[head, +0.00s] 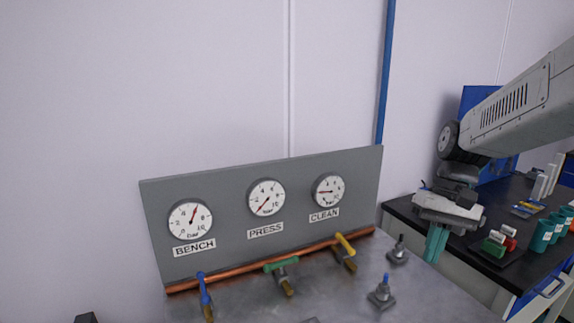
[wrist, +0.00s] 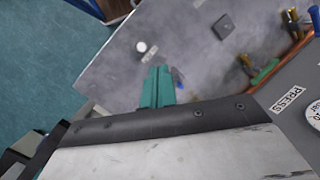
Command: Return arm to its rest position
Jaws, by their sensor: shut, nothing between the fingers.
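My arm reaches in from the right in the head view. My gripper (head: 436,243) hangs below its wrist with teal fingers pointing down, between the metal bench and the dark counter. In the wrist view my gripper (wrist: 158,86) shows its teal fingers together, shut and empty, with the grey bench top beyond them. No object is held.
A gauge panel (head: 265,205) marked BENCH, PRESS and CLEAN stands behind the metal bench (head: 335,305). Blue (head: 204,292), green (head: 281,265) and yellow (head: 345,245) valve handles sit along a copper pipe. The dark counter (head: 500,213) at right holds teal containers (head: 541,235).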

